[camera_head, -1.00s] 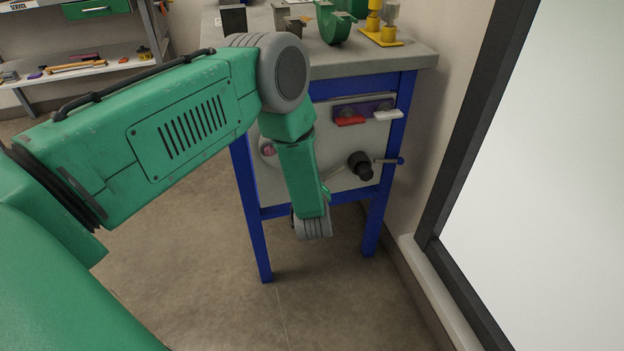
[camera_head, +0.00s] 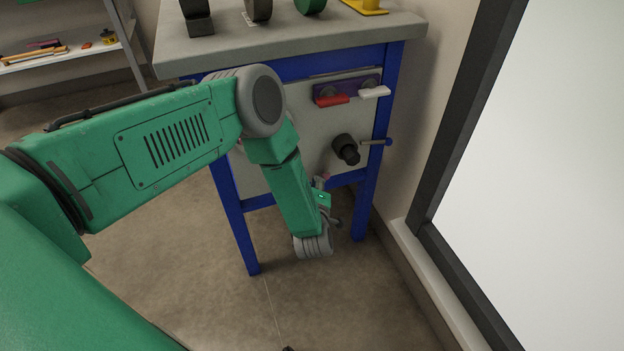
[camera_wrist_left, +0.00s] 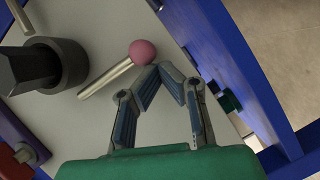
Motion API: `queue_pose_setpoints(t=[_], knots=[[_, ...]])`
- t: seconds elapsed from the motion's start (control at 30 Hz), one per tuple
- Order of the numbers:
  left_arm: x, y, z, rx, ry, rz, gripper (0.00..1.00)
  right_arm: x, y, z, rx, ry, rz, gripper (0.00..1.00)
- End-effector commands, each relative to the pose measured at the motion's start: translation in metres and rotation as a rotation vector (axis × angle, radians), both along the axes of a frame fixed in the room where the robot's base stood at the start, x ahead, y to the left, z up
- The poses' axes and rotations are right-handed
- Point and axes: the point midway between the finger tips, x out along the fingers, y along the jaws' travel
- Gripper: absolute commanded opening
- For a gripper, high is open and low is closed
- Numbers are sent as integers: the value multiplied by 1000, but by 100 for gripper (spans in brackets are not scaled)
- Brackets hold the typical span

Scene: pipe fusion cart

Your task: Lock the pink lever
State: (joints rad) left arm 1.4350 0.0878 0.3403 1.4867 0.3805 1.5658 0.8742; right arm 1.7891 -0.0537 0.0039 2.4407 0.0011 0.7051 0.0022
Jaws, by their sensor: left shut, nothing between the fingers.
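The pink lever is a pale metal rod with a pink ball (camera_wrist_left: 143,52) on its end, lying slanted across the white panel in the left wrist view. My left gripper (camera_wrist_left: 171,68) is shut and empty. Its fingertips are right beside the ball, at its lower right in the wrist view. I cannot tell whether they touch it.
Red (camera_head: 332,100) and white (camera_head: 375,92) levers sit above. Blue cart legs (camera_head: 366,205) flank the panel. A wall and large pale pane stand at right.

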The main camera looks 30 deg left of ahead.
Motion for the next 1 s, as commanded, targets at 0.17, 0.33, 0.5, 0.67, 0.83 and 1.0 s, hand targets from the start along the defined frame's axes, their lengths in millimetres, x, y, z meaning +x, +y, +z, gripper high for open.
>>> queue_pose_setpoints(t=[0.17,0.33,0.5,0.67,0.83,1.0], knots=[[4,-1,-5,-2,-1,3,0,0,0,-3,1,0,1,40],[7,-4,-6,1,-1,2,0,0,1,-4,1,0,2,40],[8,-7,-6,4,0,1,0,0,1,-4,1,0,1,40],[8,-8,-6,0,0,-2,0,0,0,-4,1,0,1,40],[9,-10,-6,-2,0,-6,0,0,0,-4,1,0,1,40],[9,-10,-6,-2,0,-6,0,0,1,-4,1,0,1,40]])
